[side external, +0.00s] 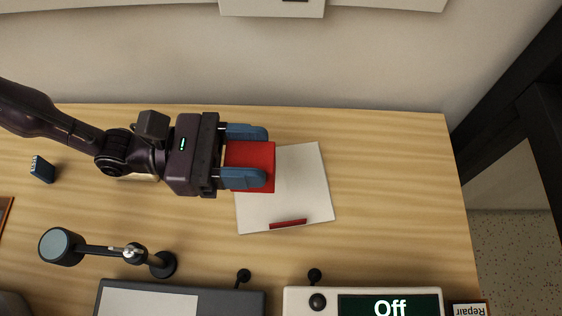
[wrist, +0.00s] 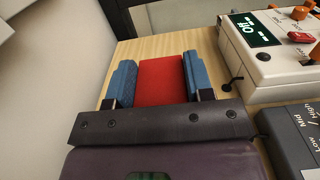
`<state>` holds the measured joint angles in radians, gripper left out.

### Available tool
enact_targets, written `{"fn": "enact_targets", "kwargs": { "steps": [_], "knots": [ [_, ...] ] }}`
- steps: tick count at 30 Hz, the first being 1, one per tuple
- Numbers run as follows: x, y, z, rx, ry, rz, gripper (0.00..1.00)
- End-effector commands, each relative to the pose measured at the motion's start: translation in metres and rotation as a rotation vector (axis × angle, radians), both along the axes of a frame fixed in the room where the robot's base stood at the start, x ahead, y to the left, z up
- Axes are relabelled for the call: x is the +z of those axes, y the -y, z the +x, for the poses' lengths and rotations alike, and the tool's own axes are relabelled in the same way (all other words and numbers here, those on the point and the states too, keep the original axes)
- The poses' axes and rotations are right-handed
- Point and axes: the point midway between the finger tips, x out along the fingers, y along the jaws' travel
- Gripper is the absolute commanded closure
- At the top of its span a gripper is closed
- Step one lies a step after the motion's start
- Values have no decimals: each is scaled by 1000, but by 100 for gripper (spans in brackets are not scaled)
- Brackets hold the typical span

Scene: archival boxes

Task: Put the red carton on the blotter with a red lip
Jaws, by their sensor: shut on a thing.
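The red carton (side external: 257,157) is between the blue fingers of my gripper (side external: 256,157), which is shut on it. The wrist view also shows the red carton (wrist: 161,80) between the two fingers of my gripper (wrist: 156,75). The blotter (side external: 308,178) is a pale sheet with a short red lip (side external: 288,223) along its lower edge in the side view. The carton overlaps the blotter's upper left part in that view and hides it there. I cannot tell whether the carton touches the blotter or is held above it.
A lamp-like stand (side external: 163,264) is below my arm. A dark grey device (side external: 230,302) and a white device (side external: 420,299) with an "Off" display line the bottom edge. A small blue block (side external: 42,169) lies at the left. The wood table (side external: 395,190) is clear right of the blotter.

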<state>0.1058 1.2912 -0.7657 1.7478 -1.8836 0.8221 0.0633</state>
Motion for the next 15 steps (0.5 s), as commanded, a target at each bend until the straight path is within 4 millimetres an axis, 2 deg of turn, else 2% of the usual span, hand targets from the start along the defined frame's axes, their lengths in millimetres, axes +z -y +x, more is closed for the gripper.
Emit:
{"fn": "enact_targets", "kwargs": {
  "steps": [1,6,15],
  "knots": [
    [-12,8,4,-1,-3,1,77],
    [-40,26,17,-1,-2,1,77],
    [-59,39,27,-2,-1,1,77]
  ]
}}
